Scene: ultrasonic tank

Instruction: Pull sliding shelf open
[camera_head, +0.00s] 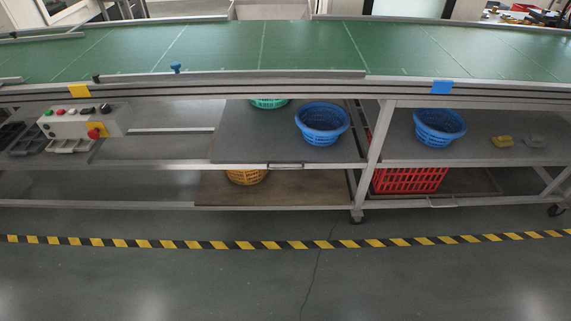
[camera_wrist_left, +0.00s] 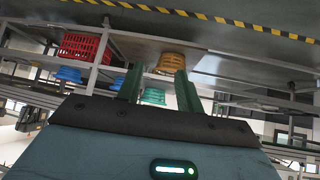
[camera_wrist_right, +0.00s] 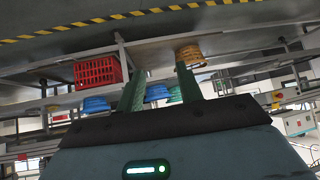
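A sliding shelf (camera_head: 226,146) with a handle (camera_head: 285,165) on its front edge sits under the green-topped table, carrying a blue basket (camera_head: 322,124) and a teal basket (camera_head: 268,103). A lower shelf (camera_head: 300,187) holds a yellow basket (camera_head: 246,176). At the lower right, another shelf with a handle (camera_head: 442,203) holds a red crate (camera_head: 410,179). Which shelf is meant I cannot tell. Neither gripper shows in the head view. In their wrist views, my left gripper (camera_wrist_left: 158,82) and right gripper (camera_wrist_right: 158,82) have their fingers apart, with nothing between them, away from the shelves.
A control box (camera_head: 84,122) with buttons stands on the left shelf. Another blue basket (camera_head: 439,127) and small yellow and grey parts are on the right shelf. A frame leg (camera_head: 374,150) on a caster divides the bays. The floor before the striped tape (camera_head: 245,244) is clear.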

